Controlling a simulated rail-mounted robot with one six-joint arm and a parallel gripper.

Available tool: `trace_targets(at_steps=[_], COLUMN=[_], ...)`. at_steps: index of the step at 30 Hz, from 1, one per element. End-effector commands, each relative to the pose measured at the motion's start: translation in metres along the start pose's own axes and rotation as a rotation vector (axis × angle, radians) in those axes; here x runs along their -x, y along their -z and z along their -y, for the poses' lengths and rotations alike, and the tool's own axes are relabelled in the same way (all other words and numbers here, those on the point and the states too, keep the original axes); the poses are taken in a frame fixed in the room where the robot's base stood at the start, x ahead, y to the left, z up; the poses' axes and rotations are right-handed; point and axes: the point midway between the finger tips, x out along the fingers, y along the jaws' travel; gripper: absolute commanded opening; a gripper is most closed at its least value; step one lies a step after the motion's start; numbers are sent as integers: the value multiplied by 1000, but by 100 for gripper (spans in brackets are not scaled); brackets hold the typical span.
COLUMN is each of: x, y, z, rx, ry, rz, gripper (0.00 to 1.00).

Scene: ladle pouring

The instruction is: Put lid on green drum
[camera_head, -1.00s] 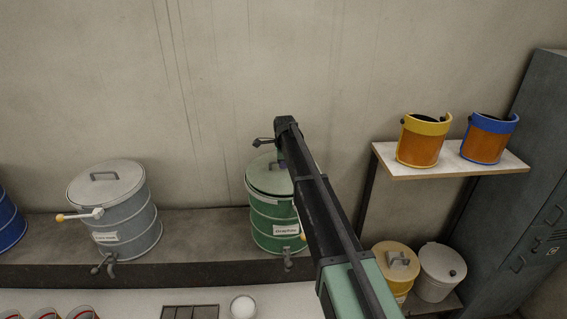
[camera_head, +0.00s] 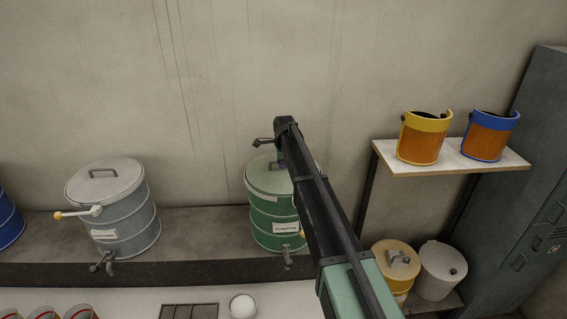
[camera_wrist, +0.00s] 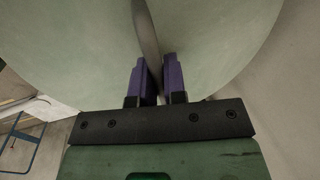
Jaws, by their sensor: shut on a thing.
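The green drum (camera_head: 272,216) stands on the ledge against the back wall, with a label and a tap at its front. The pale green lid (camera_head: 264,176) lies at the drum's top. I cannot tell whether it is fully seated, as my arm covers its right part. In the wrist view the lid (camera_wrist: 215,35) fills most of the picture. My gripper (camera_wrist: 161,65) has its purple fingers shut on the lid's upright handle (camera_wrist: 146,32). In the head view the fingers are mostly hidden behind my arm.
A grey lidded drum (camera_head: 125,222) stands to the left, with a blue drum (camera_head: 8,220) at the edge. Face shields (camera_head: 418,143) sit on a shelf (camera_head: 450,165) at the right, above a yellow canister (camera_head: 397,268) and a white bin (camera_head: 440,270). A locker (camera_head: 530,200) stands far right.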

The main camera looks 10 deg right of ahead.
Motion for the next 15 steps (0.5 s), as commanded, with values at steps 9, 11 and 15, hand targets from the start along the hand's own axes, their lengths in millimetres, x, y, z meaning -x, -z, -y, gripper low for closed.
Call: trace_targets(at_steps=[9,11,15], x=[0,0,0], y=[0,0,0], z=[0,0,0], rx=[0,0,0], ry=[0,0,0], rz=[0,0,0], gripper=[33,42,42])
